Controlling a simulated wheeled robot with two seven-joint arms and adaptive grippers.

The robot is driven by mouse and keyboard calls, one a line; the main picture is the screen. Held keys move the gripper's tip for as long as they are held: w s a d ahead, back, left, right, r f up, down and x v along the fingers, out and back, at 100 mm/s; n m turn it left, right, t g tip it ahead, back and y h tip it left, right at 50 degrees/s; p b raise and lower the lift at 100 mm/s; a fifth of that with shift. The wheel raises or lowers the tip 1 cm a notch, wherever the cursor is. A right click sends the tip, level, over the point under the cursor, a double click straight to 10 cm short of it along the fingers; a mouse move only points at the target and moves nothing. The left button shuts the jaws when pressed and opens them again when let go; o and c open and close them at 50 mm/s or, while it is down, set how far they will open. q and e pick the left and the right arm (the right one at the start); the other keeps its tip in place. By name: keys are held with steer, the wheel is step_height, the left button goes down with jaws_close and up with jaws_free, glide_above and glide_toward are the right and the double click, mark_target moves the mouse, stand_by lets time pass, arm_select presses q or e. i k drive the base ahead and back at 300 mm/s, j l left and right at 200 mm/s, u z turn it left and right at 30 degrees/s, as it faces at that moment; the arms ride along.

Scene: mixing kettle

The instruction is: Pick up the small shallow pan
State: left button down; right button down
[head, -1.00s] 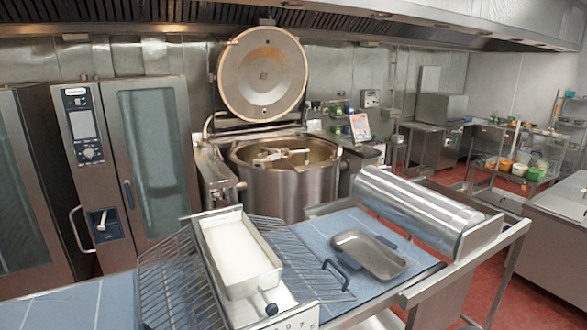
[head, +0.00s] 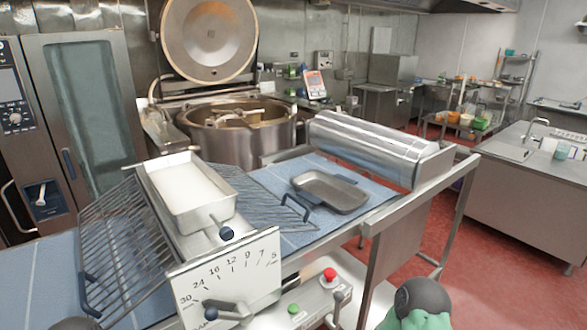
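Neither of my grippers shows in the head view. A dark and green rounded part at the bottom right and a dark part at the bottom left edge look like pieces of my arms. Nothing touches the pan.
A metal roller cylinder (head: 365,145) lies behind the pan. A dial panel (head: 228,285) fronts the table. The open kettle (head: 240,145) stands behind. Red floor is free at right.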

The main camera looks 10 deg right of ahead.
mark_target(339, 193)
steer(key=k, duration=0.25)
steer(key=k+u, duration=0.15)
steer(key=u, duration=0.2)
steer(key=k+u, duration=0.15)
steer(key=u, duration=0.2)
steer(key=k+j+u, duration=0.1)
steer(key=u, duration=0.2)
steer(key=l+u, duration=0.25)
steer(key=u, duration=0.15)
steer(key=l+u, duration=0.25)
steer(key=u, duration=0.15)
steer(key=k+l+u, duration=0.1)
steer(key=u, duration=0.3)
steer(key=k+l+u, duration=0.1)
steer(key=l+u, duration=0.3)
steer(key=k+l, duration=0.35)
steer(key=l, duration=0.15)
steer(key=k+l, duration=0.3)
steer(key=l, duration=0.2)
steer(key=k+l, duration=0.35)
steer(key=l, duration=0.15)
steer(key=k+l, duration=0.35)
steer(key=l, duration=0.15)
